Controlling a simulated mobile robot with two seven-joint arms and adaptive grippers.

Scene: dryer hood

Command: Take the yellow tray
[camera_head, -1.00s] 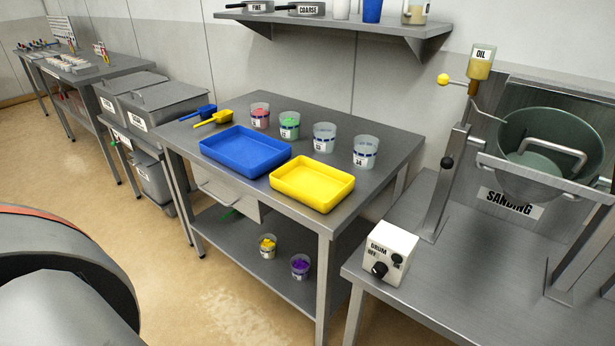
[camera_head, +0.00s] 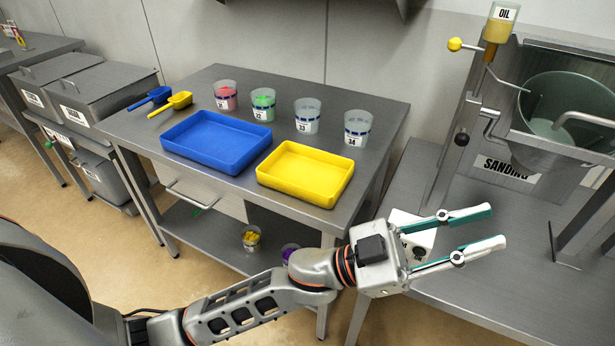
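The yellow tray (camera_head: 305,174) is a shallow, empty rectangular tray. It lies flat near the front right corner of the grey metal table (camera_head: 380,112), just right of the blue tray (camera_head: 215,141). My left gripper (camera_head: 488,228) is open and empty, its two fingers spread and pointing right. It is apart from the yellow tray, to its lower right, in front of the white drum control box (camera_head: 408,226), which it partly hides. My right gripper is not in view.
Cups with coloured contents (camera_head: 263,104) stand behind the trays. Blue (camera_head: 157,96) and yellow (camera_head: 180,100) scoops lie at the table's left. The sanding drum (camera_head: 565,110) and oil bottle (camera_head: 499,24) stand at right. Cups, one yellow-filled (camera_head: 251,238), sit on the lower shelf.

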